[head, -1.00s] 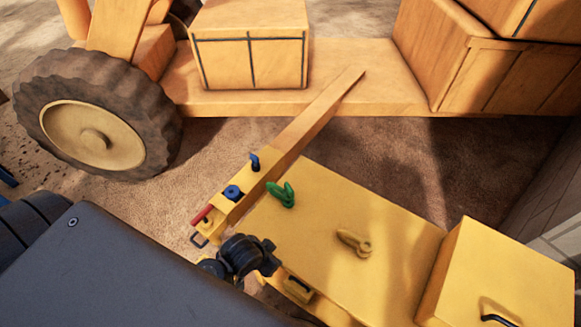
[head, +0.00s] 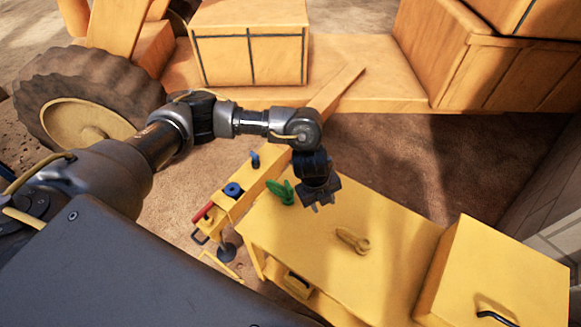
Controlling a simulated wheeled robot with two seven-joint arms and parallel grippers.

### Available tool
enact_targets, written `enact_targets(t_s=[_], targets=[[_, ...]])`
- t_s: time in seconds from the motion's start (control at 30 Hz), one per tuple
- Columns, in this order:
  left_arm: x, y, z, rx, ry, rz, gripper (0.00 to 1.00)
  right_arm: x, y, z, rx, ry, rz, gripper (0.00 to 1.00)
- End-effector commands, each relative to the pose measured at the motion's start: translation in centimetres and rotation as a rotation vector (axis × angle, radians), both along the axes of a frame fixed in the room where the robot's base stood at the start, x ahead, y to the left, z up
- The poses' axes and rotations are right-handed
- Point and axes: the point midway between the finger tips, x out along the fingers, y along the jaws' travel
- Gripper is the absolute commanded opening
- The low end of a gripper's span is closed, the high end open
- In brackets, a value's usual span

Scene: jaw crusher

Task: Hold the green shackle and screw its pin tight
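The green shackle (head: 281,192) stands on the yellow table top (head: 300,235) near its left edge. It is small in the head view, and I cannot make out its pin or how far that is screwed in. My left gripper (head: 322,206) hangs over the table just right of the shackle, fingers pointing down. Its two fingertips are apart with nothing visible between them, and it does not appear to touch the shackle. My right gripper is not in view.
A yellow shackle-like piece (head: 352,240) lies on the table to the right. A yellow beam (head: 240,205) with blue and red fittings runs along the table's left side. A yellow box (head: 500,275) stands at the right. A large tyre (head: 70,100) is behind my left arm.

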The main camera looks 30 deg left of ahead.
Motion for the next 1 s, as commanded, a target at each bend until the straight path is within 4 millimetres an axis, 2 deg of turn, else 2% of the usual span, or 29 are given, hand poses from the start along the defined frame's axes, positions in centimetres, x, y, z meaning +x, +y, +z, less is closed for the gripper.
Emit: enact_targets(t_s=[0.03, 0.1, 0.2, 0.3, 0.47, 0.67, 0.87, 1.0], targets=[[1.4, 2.9, 1.0, 0.082, -0.005, 0.001, 0.38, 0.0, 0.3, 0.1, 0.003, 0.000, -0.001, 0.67], [2.3, 6.1, 2.0, 0.174, 0.005, 0.006, 0.38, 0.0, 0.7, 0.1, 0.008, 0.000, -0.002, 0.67], [3.1, 9.4, 3.1, 0.262, 0.016, 0.023, 0.38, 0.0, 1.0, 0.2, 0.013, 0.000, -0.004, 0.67], [3.5, 11.1, 3.9, 0.310, 0.021, 0.035, 0.38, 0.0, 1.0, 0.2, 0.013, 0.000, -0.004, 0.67], [3.6, 11.8, 4.2, 0.328, 0.025, 0.040, 0.38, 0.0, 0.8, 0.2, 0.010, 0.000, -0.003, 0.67], [3.6, 11.9, 3.6, 0.326, 0.025, 0.040, 0.38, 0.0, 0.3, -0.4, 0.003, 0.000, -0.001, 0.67], [3.6, 12.2, 1.6, 0.325, 0.024, 0.043, 0.38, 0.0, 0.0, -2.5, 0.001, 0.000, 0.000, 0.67], [3.6, 12.6, -0.4, 0.326, 0.025, 0.047, 0.38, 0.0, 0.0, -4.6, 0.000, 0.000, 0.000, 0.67]])
